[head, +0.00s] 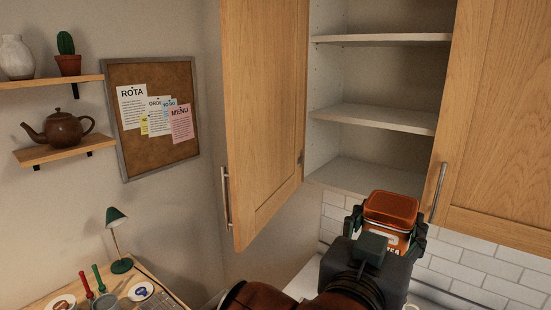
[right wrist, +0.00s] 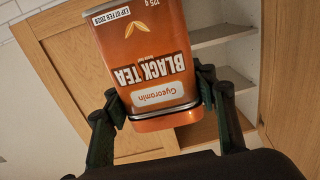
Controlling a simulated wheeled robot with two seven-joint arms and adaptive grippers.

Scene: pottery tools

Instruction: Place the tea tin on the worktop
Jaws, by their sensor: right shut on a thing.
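The tea tin (head: 391,210) is orange with a lid and a "BLACK TEA" label, which shows in the right wrist view (right wrist: 150,65). My right gripper (head: 386,232) is shut on it, with one dark green finger on each side. The tin is held up in the air in front of the open wall cupboard, below its lowest shelf in the head view. The worktop (head: 300,284) shows only as a pale strip low in the picture, mostly hidden by my right arm. My left gripper is not in view.
The cupboard's left door (head: 262,120) stands open, and its shelves (head: 385,118) look empty. A right door (head: 497,130) is beside the tin. White tiles (head: 470,262) line the wall below. A desk (head: 140,278) with a green lamp (head: 119,240) stands at lower left.

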